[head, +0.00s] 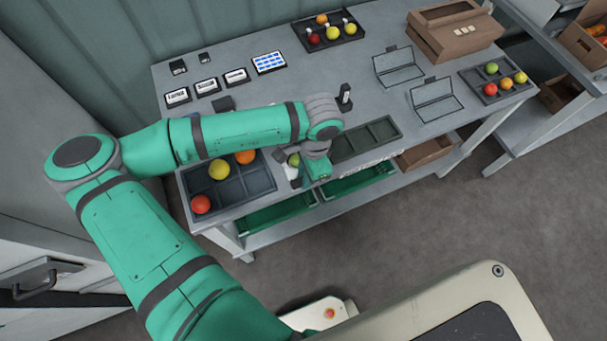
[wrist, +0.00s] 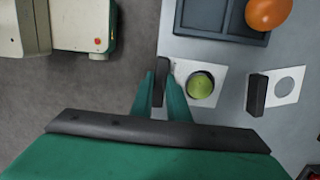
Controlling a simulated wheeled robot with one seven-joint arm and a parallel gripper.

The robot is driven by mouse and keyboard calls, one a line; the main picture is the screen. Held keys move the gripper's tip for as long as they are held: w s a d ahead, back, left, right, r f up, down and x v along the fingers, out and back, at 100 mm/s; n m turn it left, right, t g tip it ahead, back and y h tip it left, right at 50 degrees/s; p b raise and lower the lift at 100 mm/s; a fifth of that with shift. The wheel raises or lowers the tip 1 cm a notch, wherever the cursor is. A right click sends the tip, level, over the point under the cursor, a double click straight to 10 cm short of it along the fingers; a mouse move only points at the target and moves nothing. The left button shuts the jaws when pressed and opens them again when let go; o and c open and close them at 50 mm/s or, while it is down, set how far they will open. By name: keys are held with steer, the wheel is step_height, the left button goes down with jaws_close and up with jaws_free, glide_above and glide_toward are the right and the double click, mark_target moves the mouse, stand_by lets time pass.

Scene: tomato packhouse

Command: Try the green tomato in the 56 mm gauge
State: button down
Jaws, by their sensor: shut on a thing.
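My gripper (wrist: 162,88) is shut on the dark upright handle (wrist: 161,75) of a white gauge plate (wrist: 217,76), near the front edge of the table. The green tomato (wrist: 201,85) sits at the round hole of this plate, beside my fingers and not between them. In the head view the tomato (head: 294,160) shows just left of my gripper (head: 318,180), partly covered by it. I cannot tell whether the tomato rests on the rim or has dropped into the hole. A second gauge plate (wrist: 297,76) with a dark handle (wrist: 257,95) lies empty farther back. No size marking is readable.
A compartment tray (head: 262,182) with red, yellow and orange tomatoes stands left of my gripper. An empty dark tray (head: 365,140) stands to its right. Label cards (head: 205,86) and a small screen (head: 269,62) are behind my arm. Wire stands (head: 436,100) are at the right.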

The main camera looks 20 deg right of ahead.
steer(key=shift+s+d, duration=0.1)
steer(key=shift+d, duration=0.15)
steer(key=shift+r, duration=0.15)
steer(key=shift+a+r, duration=0.1)
steer(key=shift+r, duration=1.5)
steer(key=shift+a+r, duration=0.1)
steer(key=shift+r, duration=0.25)
steer(key=shift+d+r, duration=0.2)
steer(key=shift+r, duration=0.35)
steer(key=shift+a+r, duration=0.1)
steer(key=shift+r, duration=1.15)
